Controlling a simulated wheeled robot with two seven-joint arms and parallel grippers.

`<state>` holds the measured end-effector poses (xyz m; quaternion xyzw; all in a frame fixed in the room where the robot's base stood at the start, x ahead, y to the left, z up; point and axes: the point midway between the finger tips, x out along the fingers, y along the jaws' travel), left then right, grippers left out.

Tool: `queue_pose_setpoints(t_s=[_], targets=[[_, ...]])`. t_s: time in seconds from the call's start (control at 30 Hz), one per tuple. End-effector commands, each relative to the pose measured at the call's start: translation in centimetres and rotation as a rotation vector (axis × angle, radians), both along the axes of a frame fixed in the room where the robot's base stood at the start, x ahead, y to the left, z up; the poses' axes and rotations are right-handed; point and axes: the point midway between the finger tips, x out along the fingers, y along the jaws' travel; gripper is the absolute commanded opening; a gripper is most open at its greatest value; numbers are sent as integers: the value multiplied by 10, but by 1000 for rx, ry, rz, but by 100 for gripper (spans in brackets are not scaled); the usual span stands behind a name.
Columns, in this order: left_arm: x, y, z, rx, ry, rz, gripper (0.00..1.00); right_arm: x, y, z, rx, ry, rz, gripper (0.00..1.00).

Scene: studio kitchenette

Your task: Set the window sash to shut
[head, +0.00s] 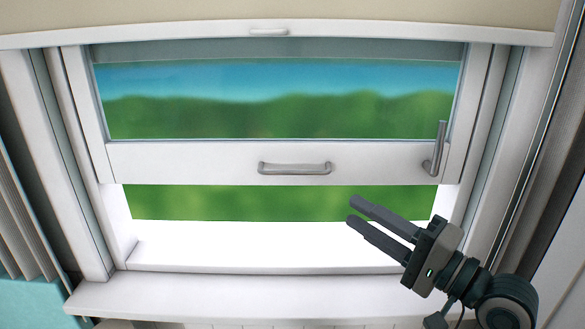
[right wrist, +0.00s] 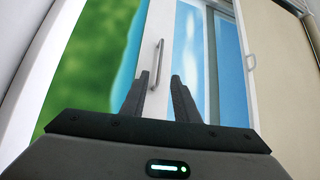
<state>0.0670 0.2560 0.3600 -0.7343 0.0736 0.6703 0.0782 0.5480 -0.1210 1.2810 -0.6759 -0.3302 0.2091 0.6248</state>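The white window sash (head: 200,160) is raised, leaving a gap between its bottom rail and the sill (head: 240,247). A grey bar handle (head: 295,168) sits at the middle of the bottom rail. A grey lever (head: 437,150) stands upright at the rail's right end. My right gripper (head: 352,209) is open and empty, in front of the gap, below and right of the bar handle, apart from it. In the right wrist view, the bar handle (right wrist: 158,65) shows beyond and between the two fingertips (right wrist: 159,82). My left gripper is not in view.
The white frame's right jamb (head: 485,140) and a dark curtain (head: 550,190) are close to my right arm. A grey curtain (head: 22,220) hangs at the left. The sill looks clear.

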Motion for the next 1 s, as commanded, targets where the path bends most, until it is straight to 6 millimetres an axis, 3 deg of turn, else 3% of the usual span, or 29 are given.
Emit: queue_pose_setpoints(t_s=[0.47, 1.0], targets=[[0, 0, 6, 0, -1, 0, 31, 10, 10, 3, 2, 1, 0, 28], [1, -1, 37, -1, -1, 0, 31, 71, 72, 17, 3, 1, 0, 28]])
